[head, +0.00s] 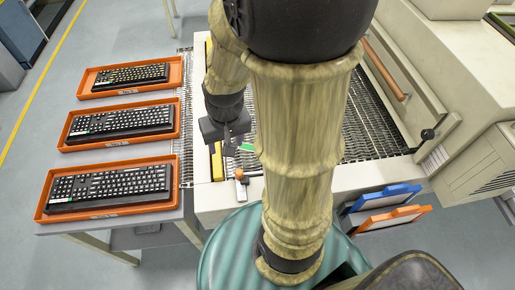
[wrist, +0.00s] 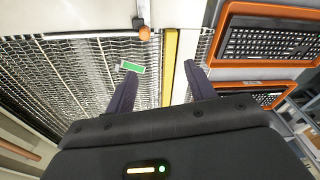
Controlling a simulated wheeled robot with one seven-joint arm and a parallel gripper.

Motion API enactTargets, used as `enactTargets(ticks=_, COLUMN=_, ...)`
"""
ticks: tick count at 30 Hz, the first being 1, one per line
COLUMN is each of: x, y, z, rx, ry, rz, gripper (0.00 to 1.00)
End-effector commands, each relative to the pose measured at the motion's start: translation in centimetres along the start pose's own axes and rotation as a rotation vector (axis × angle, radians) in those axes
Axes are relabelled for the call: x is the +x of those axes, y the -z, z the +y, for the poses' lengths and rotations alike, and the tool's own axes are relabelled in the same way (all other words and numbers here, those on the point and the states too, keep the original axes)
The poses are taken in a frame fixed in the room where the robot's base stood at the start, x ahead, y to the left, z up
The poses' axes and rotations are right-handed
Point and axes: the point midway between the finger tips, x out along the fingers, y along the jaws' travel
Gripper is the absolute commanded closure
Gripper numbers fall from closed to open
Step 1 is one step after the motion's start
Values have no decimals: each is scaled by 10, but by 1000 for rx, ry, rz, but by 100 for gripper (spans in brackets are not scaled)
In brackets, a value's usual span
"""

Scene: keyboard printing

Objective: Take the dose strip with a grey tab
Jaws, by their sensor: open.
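A small flat green strip (wrist: 132,67) with pale edges lies on the wire-mesh conveyor in the wrist view. It also shows in the head view (head: 247,147), just right of my gripper. It is the only strip-like piece I make out, and I cannot tell a grey tab on it. My gripper (wrist: 160,72) is open, with nothing between its fingers. The fingers point toward the yellow rail, and the strip is near the left fingertip, apart from it.
An orange knob (head: 239,174) with a pale handle sits at the machine's front edge. A yellow rail (wrist: 170,50) runs along the conveyor. Several orange trays with keyboards (head: 110,187) stand on the left table. Blue (head: 390,196) and orange panels stand at right.

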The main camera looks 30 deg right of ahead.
Motion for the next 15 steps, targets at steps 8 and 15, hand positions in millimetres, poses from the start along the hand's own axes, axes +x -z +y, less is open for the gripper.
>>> enactTargets(ticks=8, x=50, y=0, z=65, rx=549, ry=92, rz=-264, gripper=45)
enactTargets(ticks=15, x=84, y=-2, z=118, rx=1025, ry=271, rz=-460, gripper=45)
